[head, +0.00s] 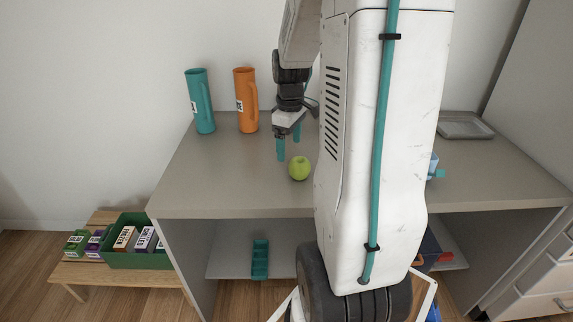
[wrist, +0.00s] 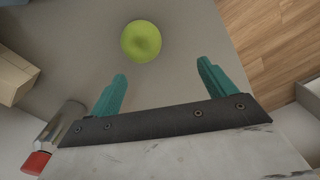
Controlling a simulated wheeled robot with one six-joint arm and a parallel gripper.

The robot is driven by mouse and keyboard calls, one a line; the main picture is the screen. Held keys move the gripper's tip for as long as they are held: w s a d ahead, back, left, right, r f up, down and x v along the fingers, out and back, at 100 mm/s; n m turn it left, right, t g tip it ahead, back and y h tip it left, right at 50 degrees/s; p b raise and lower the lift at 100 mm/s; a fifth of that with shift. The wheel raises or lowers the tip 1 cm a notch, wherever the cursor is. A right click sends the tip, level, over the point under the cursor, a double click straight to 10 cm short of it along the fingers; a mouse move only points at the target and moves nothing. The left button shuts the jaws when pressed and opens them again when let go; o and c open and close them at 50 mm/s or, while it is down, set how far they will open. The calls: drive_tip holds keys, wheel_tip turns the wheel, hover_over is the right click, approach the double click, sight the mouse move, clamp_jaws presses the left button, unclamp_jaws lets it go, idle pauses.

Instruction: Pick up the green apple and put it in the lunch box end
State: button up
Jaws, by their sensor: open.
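The green apple (head: 299,168) sits on the grey counter (head: 230,190), just left of my arm in the head view. In the wrist view the apple (wrist: 141,41) lies beyond the fingertips, a little left of the middle of the gap. My gripper (head: 288,148) is open with two teal fingers pointing down, above the counter and slightly behind and left of the apple. My gripper (wrist: 161,70) is empty in the wrist view, with the apple not between the fingers. I cannot make out a lunch box for certain; my arm hides part of the counter.
A teal mug (head: 202,103) and an orange mug (head: 246,101) stand at the back left. A grey tray (head: 466,126) lies at the back right. A light-blue object (head: 433,164) is partly hidden behind my arm. A green crate (head: 140,255) with boxes stands on a low bench.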

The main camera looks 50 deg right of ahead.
sight(299, 160)
drive_tip(key=d+f, duration=0.3)
drive_tip(key=shift+s+d, duration=0.1)
drive_tip(key=shift+s, duration=0.2)
drive_tip(key=f, duration=0.7)
drive_tip(key=shift+s, duration=0.25)
drive_tip(key=c, duration=1.1)
